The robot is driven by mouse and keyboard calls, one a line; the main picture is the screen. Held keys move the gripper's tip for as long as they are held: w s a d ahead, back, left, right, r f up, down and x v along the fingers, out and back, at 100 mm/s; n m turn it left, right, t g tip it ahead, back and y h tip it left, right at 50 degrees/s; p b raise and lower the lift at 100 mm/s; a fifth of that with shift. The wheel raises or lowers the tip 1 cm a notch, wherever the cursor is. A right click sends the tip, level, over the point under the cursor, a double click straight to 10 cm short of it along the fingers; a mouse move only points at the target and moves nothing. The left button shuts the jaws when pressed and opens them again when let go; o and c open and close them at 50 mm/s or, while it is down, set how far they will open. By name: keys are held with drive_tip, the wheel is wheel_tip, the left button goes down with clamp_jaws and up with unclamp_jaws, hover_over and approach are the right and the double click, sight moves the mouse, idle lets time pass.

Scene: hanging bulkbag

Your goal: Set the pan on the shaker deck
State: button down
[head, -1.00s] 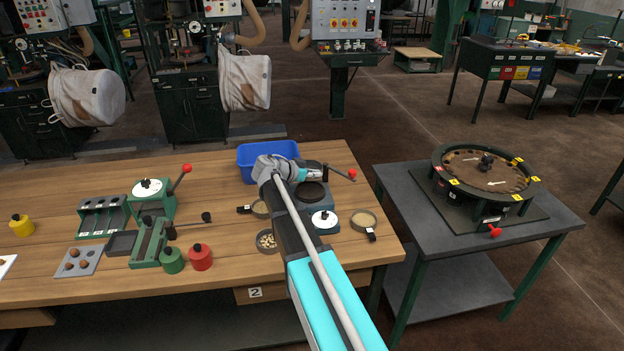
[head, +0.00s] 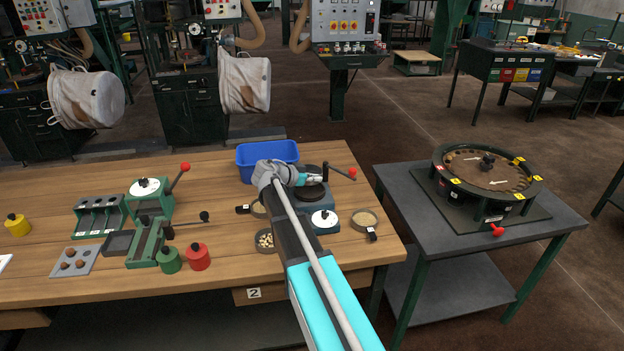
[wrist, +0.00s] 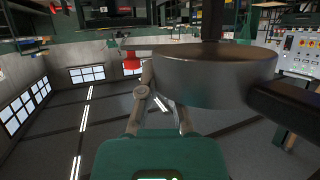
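My gripper (head: 303,180) is over the workbench at a grey-blue device, which I take for the shaker (head: 312,207). The device has a dark round plate, a white dial and a red-knobbed lever. In the wrist view my fingers (wrist: 163,85) stand beside a large dark metal disc (wrist: 215,82) that hides part of the right one. I cannot tell whether they hold anything. A handled pan of pale material (head: 365,218) lies right of the device. A second handled pan (head: 258,209) lies left, partly behind my arm. Which pan is meant is unclear.
A dish of pale pieces (head: 265,240) sits left of my arm. A blue bin (head: 267,153) stands behind. Green bench devices and red (head: 198,256) and green canisters stand left. A round turntable (head: 487,172) is on the grey table at right. The bench's front right is clear.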

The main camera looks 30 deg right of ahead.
sight(315, 197)
drive_tip(key=shift+f+b, duration=2.15)
drive_tip(key=shift+f, duration=0.2)
drive_tip(key=c, duration=0.7)
unclamp_jaws()
drive_tip(key=shift+s, duration=0.1)
drive_tip(key=shift+r+p, duration=3.5)
drive_tip(key=shift+s, duration=0.15)
